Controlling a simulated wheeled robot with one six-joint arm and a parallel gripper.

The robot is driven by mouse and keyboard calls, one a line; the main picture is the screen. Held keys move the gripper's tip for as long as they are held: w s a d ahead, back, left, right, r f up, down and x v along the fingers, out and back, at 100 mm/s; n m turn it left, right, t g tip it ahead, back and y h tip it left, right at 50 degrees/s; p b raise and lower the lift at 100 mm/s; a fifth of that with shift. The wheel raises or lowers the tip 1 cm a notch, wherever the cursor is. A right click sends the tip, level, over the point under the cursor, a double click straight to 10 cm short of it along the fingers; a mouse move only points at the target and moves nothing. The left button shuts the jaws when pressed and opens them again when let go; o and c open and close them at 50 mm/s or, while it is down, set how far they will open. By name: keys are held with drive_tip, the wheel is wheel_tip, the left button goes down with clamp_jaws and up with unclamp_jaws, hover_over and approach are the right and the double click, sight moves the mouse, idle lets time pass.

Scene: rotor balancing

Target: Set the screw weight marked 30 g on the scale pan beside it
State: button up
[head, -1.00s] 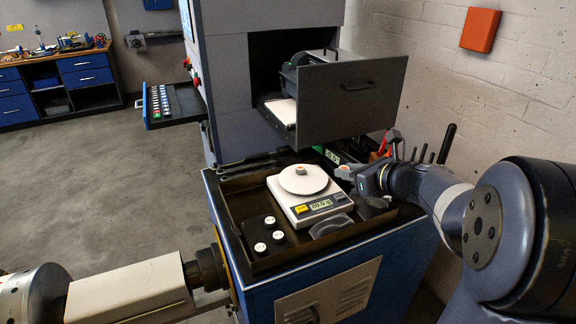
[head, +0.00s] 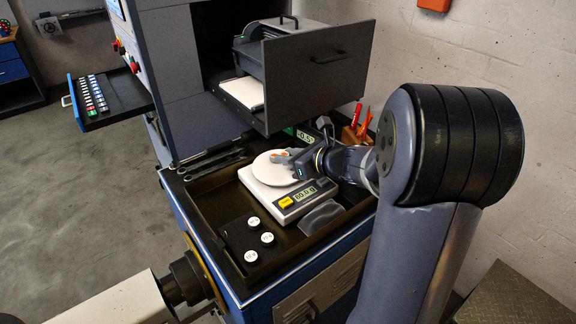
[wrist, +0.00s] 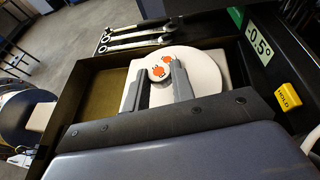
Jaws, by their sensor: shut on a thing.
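The white scale (head: 257,182) carries a round white pan (head: 262,168), which also shows in the wrist view (wrist: 207,72). My gripper (wrist: 160,80) reaches over the pan from the right in the head view (head: 287,158). Its fingers are shut on a small pale weight with an orange mark (wrist: 157,73). A second orange-marked spot (wrist: 166,58) shows just beyond it over the pan; I cannot tell whether they touch. No mark is readable. I cannot tell whether the held weight rests on the pan.
Wrenches (wrist: 135,38) lie behind the scale. An open grey drawer (head: 318,80) overhangs the back.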

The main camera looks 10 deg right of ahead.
sight(289, 173)
drive_tip(key=shift+f, duration=1.4)
drive_tip(key=shift+f, duration=0.1)
drive_tip(key=shift+f+b, duration=0.15)
drive_tip(key=shift+b, duration=0.15)
drive_tip(key=o, duration=1)
drive_tip(key=shift+r, duration=0.2)
drive_tip(key=shift+s+d+r+p, duration=0.1)
drive_tip(key=shift+d+r+p, duration=0.05)
drive_tip(key=shift+p, duration=0.15)
drive_tip(key=v, duration=1.1)
drive_tip(key=shift+s+d+r, duration=0.1)
drive_tip(key=shift+s, duration=0.25)
drive_tip(key=shift+w, duration=0.1)
